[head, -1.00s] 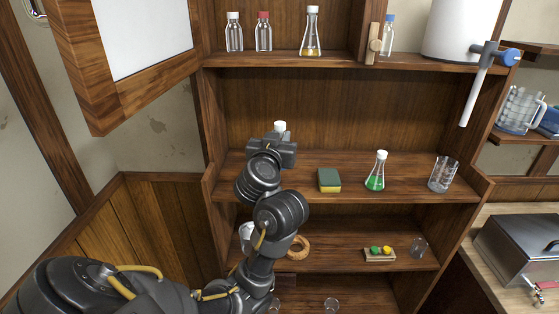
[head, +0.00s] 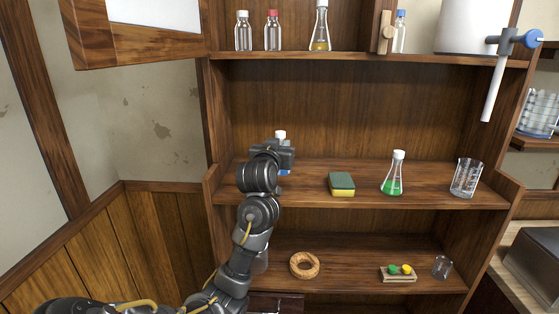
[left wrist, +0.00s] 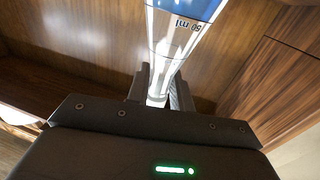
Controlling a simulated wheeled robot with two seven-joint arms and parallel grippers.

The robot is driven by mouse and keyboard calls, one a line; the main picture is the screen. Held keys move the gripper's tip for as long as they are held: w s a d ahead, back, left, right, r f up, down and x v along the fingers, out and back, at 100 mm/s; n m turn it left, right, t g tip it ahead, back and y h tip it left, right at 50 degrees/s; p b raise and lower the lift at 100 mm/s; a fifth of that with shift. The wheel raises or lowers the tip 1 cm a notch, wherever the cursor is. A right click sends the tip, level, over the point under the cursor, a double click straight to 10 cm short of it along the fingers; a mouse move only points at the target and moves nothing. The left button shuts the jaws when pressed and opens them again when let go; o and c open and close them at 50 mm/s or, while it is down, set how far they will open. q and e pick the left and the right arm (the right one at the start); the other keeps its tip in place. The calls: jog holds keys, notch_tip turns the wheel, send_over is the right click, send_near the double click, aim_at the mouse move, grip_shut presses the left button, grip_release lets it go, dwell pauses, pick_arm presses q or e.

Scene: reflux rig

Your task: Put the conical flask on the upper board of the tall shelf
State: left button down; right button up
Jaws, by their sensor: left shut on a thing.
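A conical flask with blue liquid and a white stopper (head: 280,135) is mostly hidden behind my left gripper (head: 272,152) in the head view. In the left wrist view its glass, marked in ml, and the blue liquid (left wrist: 190,8) show above the fingers. My left gripper (left wrist: 160,95) is shut on its neck. It is at the left of the shelf's middle board (head: 310,190); I cannot tell whether the flask touches that board. The tall shelf's upper board (head: 340,56) is above. My right gripper is not in view.
The upper board holds a white-capped bottle (head: 243,35), a red-capped bottle (head: 273,35) and an amber flask (head: 320,30). The middle board holds a sponge (head: 342,184), a green flask (head: 393,180) and a beaker (head: 466,178). A cork ring (head: 304,265) lies lower.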

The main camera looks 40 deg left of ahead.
pick_arm(q)
jog(key=shift+w+a+f, duration=0.1)
jog(key=shift+f, duration=0.1)
notch_tip(320, 180, down, 3)
jog(key=shift+r+p, duration=0.1)
jog(key=shift+p, duration=0.35)
jog(key=shift+f, duration=0.3)
jog(key=c, duration=1.2)
grip_release()
jog(key=shift+c, duration=0.2)
jog(key=shift+r, duration=0.1)
